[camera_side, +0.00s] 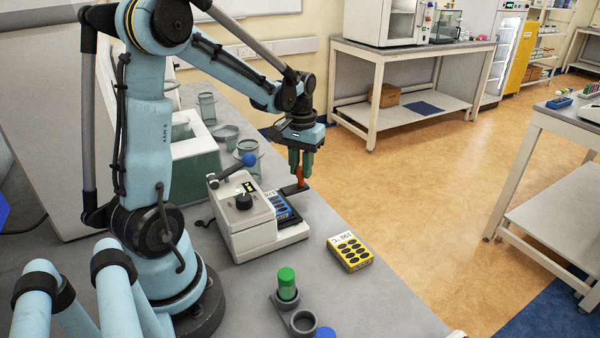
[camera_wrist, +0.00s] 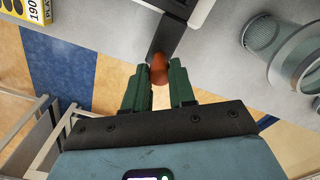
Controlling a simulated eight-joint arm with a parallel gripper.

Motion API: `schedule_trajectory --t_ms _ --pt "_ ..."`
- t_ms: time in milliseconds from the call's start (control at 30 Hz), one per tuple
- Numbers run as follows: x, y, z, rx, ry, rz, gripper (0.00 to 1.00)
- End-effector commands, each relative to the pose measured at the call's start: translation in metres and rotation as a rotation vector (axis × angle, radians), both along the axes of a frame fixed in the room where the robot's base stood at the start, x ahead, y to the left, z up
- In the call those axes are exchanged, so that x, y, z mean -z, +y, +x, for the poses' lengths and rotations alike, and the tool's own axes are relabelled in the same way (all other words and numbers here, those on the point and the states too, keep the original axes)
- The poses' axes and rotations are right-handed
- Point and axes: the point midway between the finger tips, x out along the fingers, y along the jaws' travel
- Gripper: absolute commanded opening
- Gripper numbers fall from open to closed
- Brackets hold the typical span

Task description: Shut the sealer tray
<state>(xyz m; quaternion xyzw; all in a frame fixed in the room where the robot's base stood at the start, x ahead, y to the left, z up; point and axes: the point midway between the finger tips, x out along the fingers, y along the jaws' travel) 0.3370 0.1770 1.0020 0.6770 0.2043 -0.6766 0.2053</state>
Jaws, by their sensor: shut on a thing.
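A dark bar with an orange-brown handle (camera_side: 300,177) stands at the tray's far end; the handle also shows in the wrist view (camera_wrist: 159,75). My gripper (camera_side: 302,170), with green fingers, is shut on this handle, one finger each side in the wrist view (camera_wrist: 158,76).
A yellow block marked 190 (camera_side: 350,252) lies on the bench right of the sealer. A holder with a green-capped tube (camera_side: 287,285) stands in front. Mesh-sided cups (camera_side: 246,150) and a green box (camera_side: 195,160) stand behind. The bench edge is close to my gripper.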

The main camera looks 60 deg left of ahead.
Motion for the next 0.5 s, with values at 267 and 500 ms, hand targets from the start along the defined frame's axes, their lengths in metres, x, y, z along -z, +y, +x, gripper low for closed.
schedule_trajectory --t_ms 267,500 --pt "-0.001 0.001 -0.053 -0.005 0.003 0.002 0.00" --pt "-0.001 0.001 -0.069 -0.003 0.004 0.002 0.00"
